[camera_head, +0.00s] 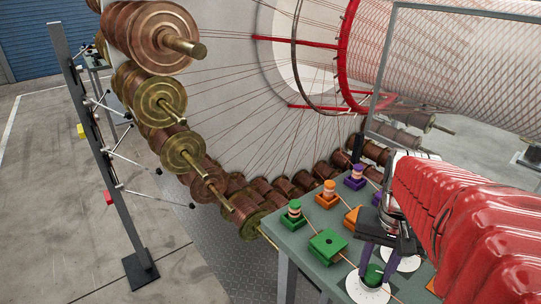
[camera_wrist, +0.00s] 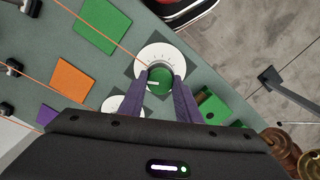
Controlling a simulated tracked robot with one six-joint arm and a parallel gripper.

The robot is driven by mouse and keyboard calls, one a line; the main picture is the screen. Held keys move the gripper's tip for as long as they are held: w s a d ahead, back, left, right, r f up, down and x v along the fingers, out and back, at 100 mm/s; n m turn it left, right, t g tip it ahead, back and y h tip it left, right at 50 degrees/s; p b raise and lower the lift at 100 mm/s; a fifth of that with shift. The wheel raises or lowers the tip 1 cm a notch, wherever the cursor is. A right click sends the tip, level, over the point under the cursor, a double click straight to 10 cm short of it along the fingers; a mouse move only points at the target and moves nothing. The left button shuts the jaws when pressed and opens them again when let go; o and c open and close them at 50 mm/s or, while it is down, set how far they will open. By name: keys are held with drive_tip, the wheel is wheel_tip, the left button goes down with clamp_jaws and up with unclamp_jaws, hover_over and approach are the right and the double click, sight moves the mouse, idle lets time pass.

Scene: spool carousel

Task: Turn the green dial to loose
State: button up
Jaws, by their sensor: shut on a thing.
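The green dial (camera_head: 374,277) sits on a round white scale plate (camera_head: 360,293) at the front of the grey-green table. In the wrist view the dial (camera_wrist: 159,76) is centred between the two purple fingers of my gripper (camera_wrist: 160,86), which are shut on its sides. A white pointer line on the dial points left in that view. Marks on the scale plate (camera_wrist: 164,50) show, but I cannot read the labels. My gripper (camera_head: 374,264) reaches down from above in the head view, and its fingers hide part of the dial.
The table (camera_head: 297,246) carries green, orange and purple blocks and tensioners (camera_head: 327,246) with wires running across. Another white plate (camera_head: 402,262) is behind my gripper. A large wheel of copper spools (camera_head: 160,100) stands behind, and a dark post (camera_head: 100,160) stands left.

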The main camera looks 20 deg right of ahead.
sight(374, 271)
drive_tip(key=n, duration=0.6)
drive_tip(key=shift+w+r+n, duration=0.1)
drive_tip(key=shift+n, duration=0.2)
drive_tip(key=n, duration=0.5)
drive_tip(key=shift+n, duration=0.3)
drive_tip(key=o, duration=1.1)
drive_tip(key=shift+c, duration=0.2)
wheel_tip(374, 271, up, 14)
drive_tip(key=shift+f, duration=0.2)
